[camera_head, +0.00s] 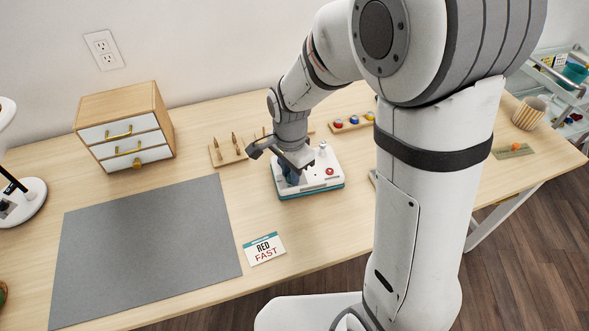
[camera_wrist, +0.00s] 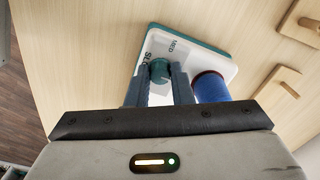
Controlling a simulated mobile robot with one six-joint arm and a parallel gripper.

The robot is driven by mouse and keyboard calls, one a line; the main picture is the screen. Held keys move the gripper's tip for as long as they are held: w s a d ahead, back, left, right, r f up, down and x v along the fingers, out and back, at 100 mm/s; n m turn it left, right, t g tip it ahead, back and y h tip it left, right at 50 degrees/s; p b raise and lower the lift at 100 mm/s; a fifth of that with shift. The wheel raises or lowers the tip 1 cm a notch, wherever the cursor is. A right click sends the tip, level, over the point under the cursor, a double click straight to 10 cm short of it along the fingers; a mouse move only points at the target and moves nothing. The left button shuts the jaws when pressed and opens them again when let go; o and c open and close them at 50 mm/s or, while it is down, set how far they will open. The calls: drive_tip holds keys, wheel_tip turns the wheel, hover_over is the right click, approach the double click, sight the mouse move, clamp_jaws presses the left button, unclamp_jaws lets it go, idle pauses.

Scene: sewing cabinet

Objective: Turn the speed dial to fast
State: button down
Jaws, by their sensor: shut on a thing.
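The white sewing unit with a teal base (camera_head: 312,186) stands on the table under my gripper (camera_head: 289,173). In the wrist view its white top (camera_wrist: 185,52) bears the label "MED" and a partly hidden label that looks like "SLOW". A round teal dial (camera_wrist: 159,69) sits between the two fingers of my gripper (camera_wrist: 160,82), which are shut on it. The dial's pointer and the "FAST" mark cannot be seen. A card (camera_head: 264,249) reading "RED FAST" lies on the table in front of the unit.
A blue cylinder (camera_wrist: 209,88) stands close beside the right finger. Peg boards (camera_head: 228,152) and a rack of coloured spools (camera_head: 351,122) lie behind. A grey mat (camera_head: 148,245) and a drawer box (camera_head: 125,128) are left.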

idle(0.4)
drive_tip(key=c, duration=1.3)
unclamp_jaws()
drive_tip(key=shift+r+p, duration=0.4)
drive_tip(key=shift+r, duration=3.55)
